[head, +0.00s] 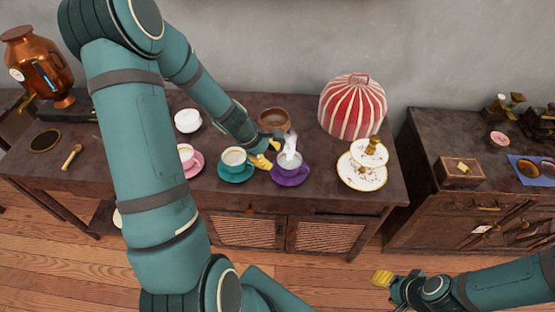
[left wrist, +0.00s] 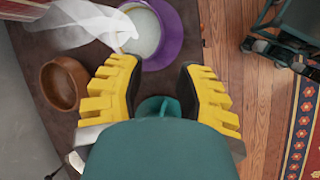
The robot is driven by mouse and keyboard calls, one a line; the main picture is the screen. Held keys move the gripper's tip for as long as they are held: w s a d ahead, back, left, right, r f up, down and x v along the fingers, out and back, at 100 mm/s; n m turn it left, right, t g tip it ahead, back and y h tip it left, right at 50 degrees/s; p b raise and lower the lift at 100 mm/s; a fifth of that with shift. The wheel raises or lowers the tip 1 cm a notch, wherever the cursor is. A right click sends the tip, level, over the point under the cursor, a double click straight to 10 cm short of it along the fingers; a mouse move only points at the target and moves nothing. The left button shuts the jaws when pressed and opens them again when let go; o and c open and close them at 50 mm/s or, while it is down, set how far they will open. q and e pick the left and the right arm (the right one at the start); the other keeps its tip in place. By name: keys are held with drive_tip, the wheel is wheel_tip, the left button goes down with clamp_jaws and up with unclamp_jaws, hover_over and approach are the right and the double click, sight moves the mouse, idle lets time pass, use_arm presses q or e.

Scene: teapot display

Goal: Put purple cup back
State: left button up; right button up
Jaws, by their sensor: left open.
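The purple cup (head: 290,160) stands upright on its purple saucer (head: 290,179) on the dark sideboard, with pale liquid in it and white steam above. In the left wrist view the cup (left wrist: 146,32) and saucer (left wrist: 183,38) are just beyond the fingertips. My left gripper (head: 268,153) is open and empty, just left of the purple cup, with its yellow fingers (left wrist: 158,68) apart. A teal cup (head: 234,157) on a teal saucer is left of it, and part of it shows between the fingers. My right gripper (head: 383,278) is low at the right, away from the cups.
A brown bowl (head: 274,119) sits behind the purple cup. A tiered plate stand (head: 361,181) is to its right, with a red striped cover (head: 352,106) behind. A pink saucer (head: 194,164) is farther left. A second cabinet (head: 430,165) stands at right.

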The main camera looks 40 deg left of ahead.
use_arm(q)
drive_tip(key=s+d+f+m+g, duration=0.1)
drive_tip(key=s+d+f+m, duration=0.2)
drive_tip(key=d+m, duration=0.3)
drive_tip(key=s+d+f+m+g, duration=0.1)
drive_tip(key=s+d+f+m, duration=0.2)
drive_tip(key=d+m, duration=0.3)
drive_tip(key=s+d+f+m, duration=0.4)
drive_tip(key=d+m, duration=0.2)
drive_tip(key=d, duration=0.6)
drive_tip(key=shift+d+f+g, duration=0.25)
drive_tip(key=shift+f+g, duration=0.1)
drive_tip(key=shift+g, duration=0.05)
drive_tip(key=shift+s+a, duration=0.1)
